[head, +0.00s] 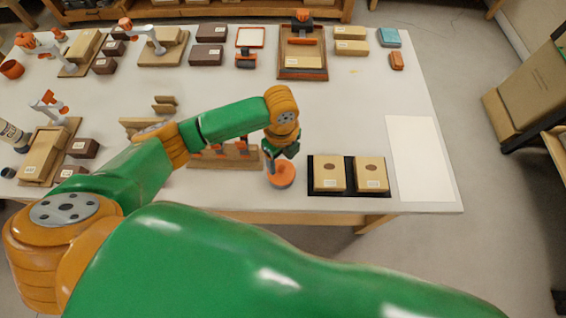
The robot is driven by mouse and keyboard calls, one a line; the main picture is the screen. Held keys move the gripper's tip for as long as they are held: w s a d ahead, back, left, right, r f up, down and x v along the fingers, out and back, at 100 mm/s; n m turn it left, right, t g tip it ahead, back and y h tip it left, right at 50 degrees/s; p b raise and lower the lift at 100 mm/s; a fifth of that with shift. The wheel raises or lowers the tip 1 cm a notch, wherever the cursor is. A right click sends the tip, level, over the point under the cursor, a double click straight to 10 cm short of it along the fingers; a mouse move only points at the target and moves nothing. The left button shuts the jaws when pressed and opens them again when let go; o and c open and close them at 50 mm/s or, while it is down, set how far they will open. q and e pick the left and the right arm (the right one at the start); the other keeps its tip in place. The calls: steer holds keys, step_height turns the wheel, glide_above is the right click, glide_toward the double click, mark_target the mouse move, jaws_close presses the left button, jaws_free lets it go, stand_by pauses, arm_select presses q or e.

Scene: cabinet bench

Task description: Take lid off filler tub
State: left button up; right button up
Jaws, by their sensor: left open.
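A round tub with an orange lid (282,176) stands near the front edge of the white bench, left of a black mat. It is small in the picture, and its body is mostly hidden under the lid. My left gripper (277,163) points down right over the lid, with its fingers at or just above it. The jaws are open. I cannot tell whether the fingers touch the lid. My right gripper is out of view.
Two cardboard boxes (330,173) sit on the black mat (350,189) to the right. A bare white sheet (420,157) lies further right. A wooden rack (225,160) with orange parts is close on the left. The bench middle (340,110) is clear.

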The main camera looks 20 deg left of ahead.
mark_target(281, 167)
arm_select(q)
steer(key=f, duration=0.3)
steer(key=shift+s+a+f, duration=0.15)
steer(key=shift+s, duration=0.1)
steer(key=shift+w+f, duration=0.1)
steer(key=shift+w, duration=0.35)
steer(key=shift+c, duration=0.3)
steer(key=c, duration=0.4)
steer(key=shift+s, duration=0.3)
jaws_close()
steer(key=shift+w, duration=0.2)
